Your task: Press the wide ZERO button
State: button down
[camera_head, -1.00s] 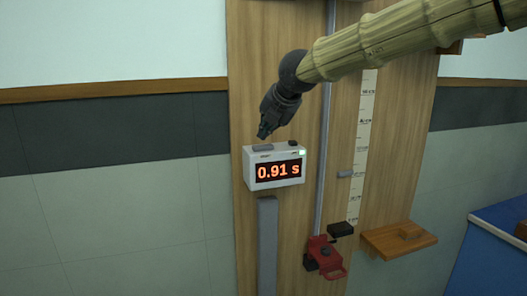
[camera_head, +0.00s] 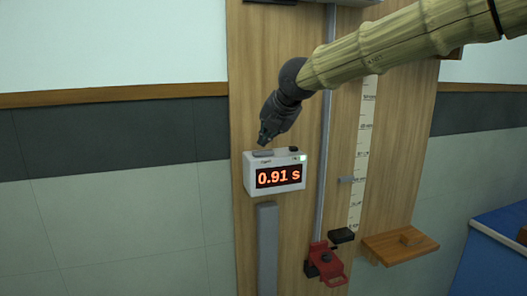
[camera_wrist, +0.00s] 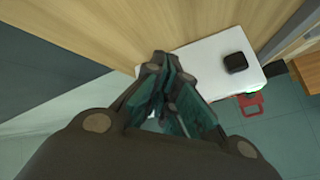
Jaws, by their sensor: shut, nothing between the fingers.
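The white timer box (camera_head: 275,187) is on the wooden board, with an orange display reading 0.91 s. A wide grey button (camera_head: 262,153) is on the left of its top. A small black button (camera_head: 293,149) is on the right, and also shows in the wrist view (camera_wrist: 235,63). My gripper (camera_head: 263,143) is shut and empty, pointing down at the wide button; I cannot tell whether it touches. In the wrist view my fingers (camera_wrist: 168,95) cover the left end of the white top (camera_wrist: 200,58) and hide the wide button.
A vertical metal rail (camera_head: 322,150) and a scale strip (camera_head: 365,150) are right of the timer. A red clamp (camera_head: 325,262) and a wooden shelf (camera_head: 400,246) are lower right. A grey upright (camera_head: 267,245) is below the timer. The wall at left is clear.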

dwell(0.4)
jog(key=shift+f+b, duration=0.35)
jog(key=shift+f, duration=0.1)
jog(key=shift+f, duration=0.25)
dwell(0.5)
jog(key=shift+r, duration=0.15)
jog(key=shift+r+p, duration=0.3)
jog(key=shift+r, duration=0.25)
jog(key=shift+r, duration=0.1)
notch_tip(320, 180, up, 6)
jog(key=p, duration=0.4)
dwell(0.4)
dwell(0.5)
